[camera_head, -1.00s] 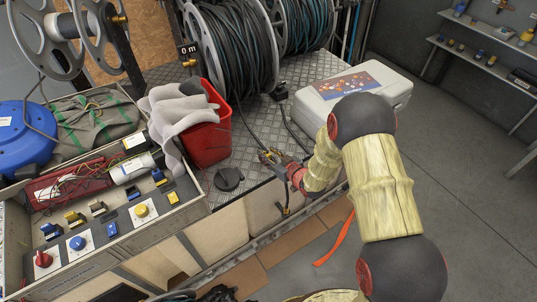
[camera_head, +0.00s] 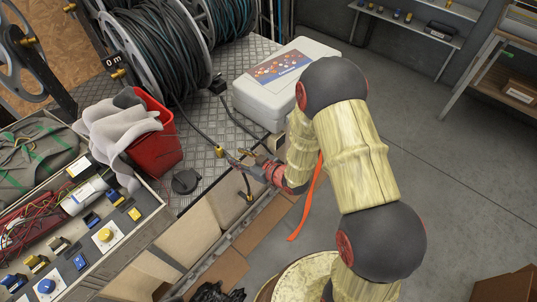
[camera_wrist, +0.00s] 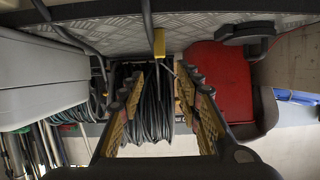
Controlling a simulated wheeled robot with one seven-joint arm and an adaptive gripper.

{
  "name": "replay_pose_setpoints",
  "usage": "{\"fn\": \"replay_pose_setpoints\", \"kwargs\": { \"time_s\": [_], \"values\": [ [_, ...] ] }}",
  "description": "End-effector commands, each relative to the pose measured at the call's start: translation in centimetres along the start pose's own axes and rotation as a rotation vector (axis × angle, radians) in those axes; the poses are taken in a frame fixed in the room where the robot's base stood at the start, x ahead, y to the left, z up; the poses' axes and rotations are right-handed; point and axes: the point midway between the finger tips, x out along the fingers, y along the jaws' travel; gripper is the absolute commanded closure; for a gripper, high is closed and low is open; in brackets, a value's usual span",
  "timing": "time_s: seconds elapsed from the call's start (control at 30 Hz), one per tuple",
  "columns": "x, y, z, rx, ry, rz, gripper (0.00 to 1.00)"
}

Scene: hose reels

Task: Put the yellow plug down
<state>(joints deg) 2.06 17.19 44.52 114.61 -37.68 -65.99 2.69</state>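The yellow plug (camera_head: 219,151) rests on the metal deck near its front edge, at the end of a black cable. In the wrist view the yellow plug (camera_wrist: 159,42) shows beyond the fingers, against the deck and apart from both. My gripper (camera_head: 240,159) is just to the right of the plug, near the deck's front edge. In the wrist view my gripper (camera_wrist: 160,112) has its two fingers spread wide, with nothing held between them.
A red bucket (camera_head: 155,145) with a grey cloth and a black round piece (camera_head: 186,181) stand left of the plug. A white case (camera_head: 287,84) is at the right behind it. Cable reels (camera_head: 150,60) stand at the back.

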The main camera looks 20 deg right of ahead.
Motion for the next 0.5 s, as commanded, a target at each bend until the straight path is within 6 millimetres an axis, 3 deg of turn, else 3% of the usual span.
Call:
{"fn": "replay_pose_setpoints", "kwargs": {
  "time_s": [0.13, 0.27, 0.37, 0.5],
  "values": [
    [-0.1, 1.0, -1.2, -0.016, -0.018, 0.027, 0.66],
    [-1.4, 4.0, -4.7, -0.052, -0.090, 0.112, 0.66],
    [-3.9, 6.6, -8.2, -0.064, -0.173, 0.210, 0.66],
    [-9.2, 9.0, -12.7, -0.039, -0.286, 0.341, 0.66]
  ]
}}
